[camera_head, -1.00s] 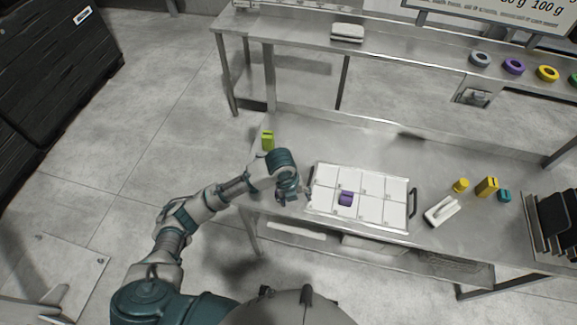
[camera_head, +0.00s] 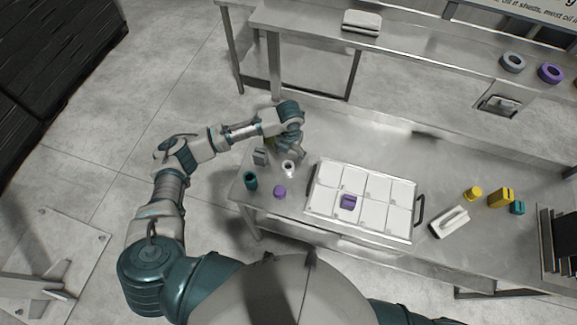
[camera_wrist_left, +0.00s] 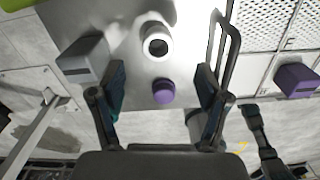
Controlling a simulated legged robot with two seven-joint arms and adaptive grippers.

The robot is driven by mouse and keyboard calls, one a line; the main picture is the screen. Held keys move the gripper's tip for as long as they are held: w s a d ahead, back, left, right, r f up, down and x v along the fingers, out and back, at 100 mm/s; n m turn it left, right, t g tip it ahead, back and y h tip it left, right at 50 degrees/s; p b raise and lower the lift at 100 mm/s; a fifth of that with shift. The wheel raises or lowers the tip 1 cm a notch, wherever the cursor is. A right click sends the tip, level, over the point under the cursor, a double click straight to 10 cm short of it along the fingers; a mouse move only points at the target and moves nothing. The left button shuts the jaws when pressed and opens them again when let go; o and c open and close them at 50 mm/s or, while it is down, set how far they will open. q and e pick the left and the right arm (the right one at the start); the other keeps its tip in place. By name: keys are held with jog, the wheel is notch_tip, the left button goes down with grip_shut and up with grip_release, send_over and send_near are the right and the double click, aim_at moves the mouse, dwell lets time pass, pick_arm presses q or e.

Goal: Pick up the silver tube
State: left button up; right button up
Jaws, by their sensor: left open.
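The silver tube (camera_head: 288,168) is a short pale cylinder standing upright near the left end of the steel bench, its dark round opening facing up. It also shows in the left wrist view (camera_wrist_left: 157,40), beyond the fingertips and roughly centred between them. My left gripper (camera_head: 298,153) is just behind the tube in the head view, pointing down at the bench. In the left wrist view its two fingers (camera_wrist_left: 160,85) are spread apart with nothing held between them. My right gripper is not in view.
Close to the tube stand a grey block (camera_head: 260,157), a purple piece (camera_head: 279,191) and a teal cylinder (camera_head: 250,180). A white compartment tray (camera_head: 318,205) with a purple block (camera_head: 348,201) lies to the right. A green block (camera_wrist_left: 14,4) shows at the wrist view's corner.

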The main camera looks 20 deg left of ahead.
aim_at(288, 168)
pick_arm(q)
notch_tip(288, 168, down, 2)
jog(key=shift+f, duration=0.25)
jog(key=f, duration=0.4)
jog(key=shift+s+a+f, duration=0.2)
jog(key=shift+s+f, duration=0.1)
jog(key=shift+f, duration=0.2)
jog(key=c, duration=1.3)
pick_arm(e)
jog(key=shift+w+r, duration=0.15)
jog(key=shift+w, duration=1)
